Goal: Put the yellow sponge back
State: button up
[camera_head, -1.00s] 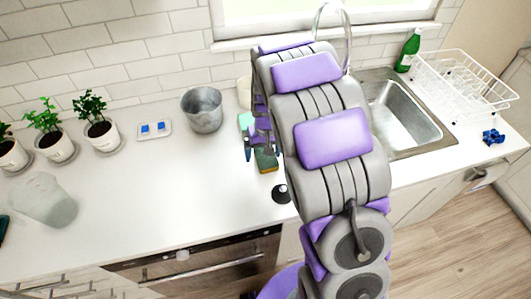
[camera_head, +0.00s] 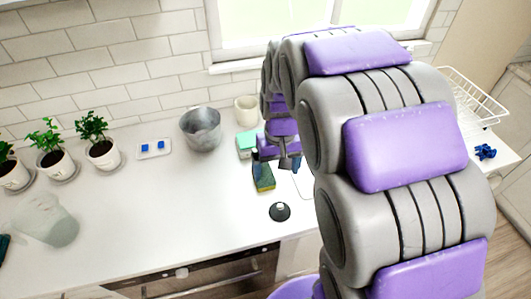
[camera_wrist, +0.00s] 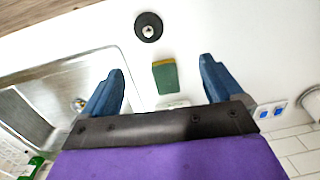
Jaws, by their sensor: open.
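The yellow sponge (camera_head: 264,177), with a dark green face, rests on the white counter between a black round stopper-like object (camera_head: 279,211) and a teal-green block (camera_head: 246,142). My gripper (camera_head: 285,160) is just behind and to the right of the sponge in the head view, partly hidden by my arm. In the wrist view my gripper (camera_wrist: 162,70) is open, its two blue fingers wide apart. The sponge (camera_wrist: 165,77) shows between and beyond the fingertips, with clear gaps on both sides, and neither finger touches it.
A metal pot (camera_head: 200,129) and a white cup (camera_head: 246,110) stand near the wall. Potted plants (camera_head: 101,151) and a clear container (camera_head: 45,218) are at left. The middle counter is clear.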

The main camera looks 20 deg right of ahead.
jog(key=s+r+g, duration=0.1)
jog(key=s+r, duration=0.1)
jog(key=s, duration=2)
jog(key=shift+s+d+h, duration=0.2)
jog(key=shift+s+h, duration=0.1)
jog(key=shift+s, duration=0.1)
jog(key=shift+a, duration=0.4)
jog(key=shift+d, duration=0.15)
